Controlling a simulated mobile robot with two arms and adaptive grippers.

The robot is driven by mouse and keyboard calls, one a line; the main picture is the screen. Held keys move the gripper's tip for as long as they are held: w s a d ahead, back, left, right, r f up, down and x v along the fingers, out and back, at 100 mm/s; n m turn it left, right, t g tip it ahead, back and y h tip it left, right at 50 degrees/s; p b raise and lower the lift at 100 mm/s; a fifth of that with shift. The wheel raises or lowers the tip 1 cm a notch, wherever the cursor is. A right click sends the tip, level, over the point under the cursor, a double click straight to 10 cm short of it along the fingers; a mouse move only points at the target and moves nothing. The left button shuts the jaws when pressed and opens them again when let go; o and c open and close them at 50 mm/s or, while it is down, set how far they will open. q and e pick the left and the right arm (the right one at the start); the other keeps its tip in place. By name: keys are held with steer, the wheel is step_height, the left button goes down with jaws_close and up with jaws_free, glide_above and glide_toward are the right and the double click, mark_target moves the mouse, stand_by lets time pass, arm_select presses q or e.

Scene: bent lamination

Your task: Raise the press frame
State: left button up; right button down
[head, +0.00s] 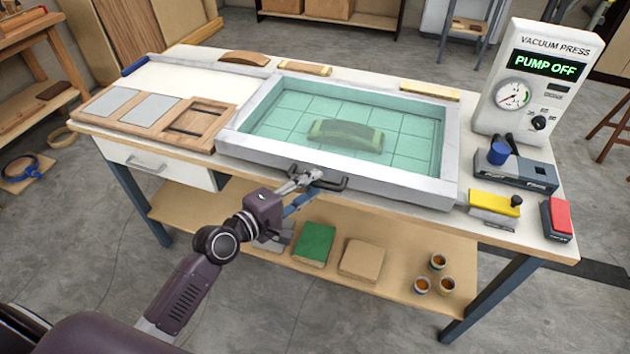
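The press frame (330,164) is a pale grey rectangular frame around a translucent green gridded sheet (275,118). It lies flat and lowered on the workbench. A curved block (346,134) shows under or through the sheet. A dark bar handle (333,185) sticks out from the frame's front edge. My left gripper (308,186) is at the left part of this handle, coming from below and in front. Its fingers overlap the handle; whether they are closed around it is too small to tell. My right gripper is not in view.
The vacuum press unit (543,85) reads "PUMP OFF" at the back right. Wooden panels (195,122) lie left of the frame. The lower shelf (390,270) holds books and small jars.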

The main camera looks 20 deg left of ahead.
arm_select(q)
steer(key=shift+x, duration=0.8)
steer(key=shift+c, duration=0.6)
jaws_close()
